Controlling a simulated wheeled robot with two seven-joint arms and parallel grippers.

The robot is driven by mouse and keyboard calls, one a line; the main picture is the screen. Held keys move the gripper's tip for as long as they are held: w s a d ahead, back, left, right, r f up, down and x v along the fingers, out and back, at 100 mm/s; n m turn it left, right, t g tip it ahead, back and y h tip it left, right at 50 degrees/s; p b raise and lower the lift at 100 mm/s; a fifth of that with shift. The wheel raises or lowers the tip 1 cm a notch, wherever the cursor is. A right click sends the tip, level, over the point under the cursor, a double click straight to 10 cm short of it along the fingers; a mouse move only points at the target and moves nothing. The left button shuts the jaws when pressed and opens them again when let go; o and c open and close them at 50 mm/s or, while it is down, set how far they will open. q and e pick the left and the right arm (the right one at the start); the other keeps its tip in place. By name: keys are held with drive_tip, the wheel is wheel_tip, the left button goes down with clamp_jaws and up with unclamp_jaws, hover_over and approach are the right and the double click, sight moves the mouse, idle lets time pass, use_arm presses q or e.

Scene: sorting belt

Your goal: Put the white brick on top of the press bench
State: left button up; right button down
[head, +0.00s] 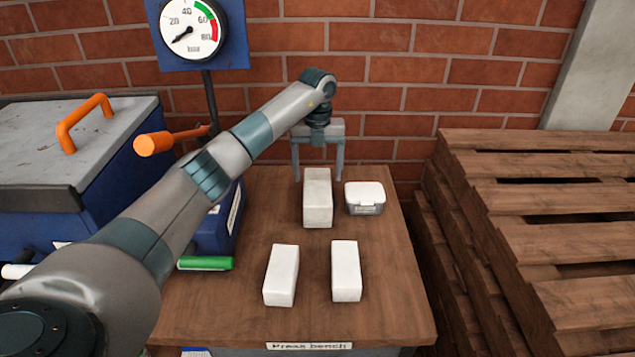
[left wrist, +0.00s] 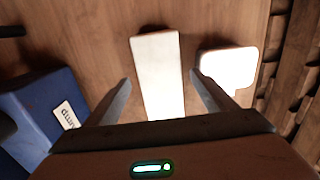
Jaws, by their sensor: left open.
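A white brick (head: 317,205) stands at the back of the wooden press bench (head: 220,310), its top slightly greyish. Two more white bricks lie nearer the front, one on the left (head: 281,275) and one on the right (head: 345,271). My left gripper (head: 318,178) is open and points down at the far end of the back brick, a finger on each side. In the left wrist view, a white brick (left wrist: 157,60) lies between the open fingers (left wrist: 160,78), with gaps visible on both sides. My right gripper is not in view.
A small white-lidded box (head: 364,197) sits just right of the back brick. A blue machine with an orange lever (head: 155,143) and a green grip (head: 205,263) stand left. Stacked pallets (head: 540,200) are at right, a brick wall behind.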

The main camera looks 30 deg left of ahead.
use_arm(q)
drive_tip(key=shift+r, duration=1.4)
drive_tip(key=shift+s+f, duration=0.1)
drive_tip(key=shift+s, duration=0.05)
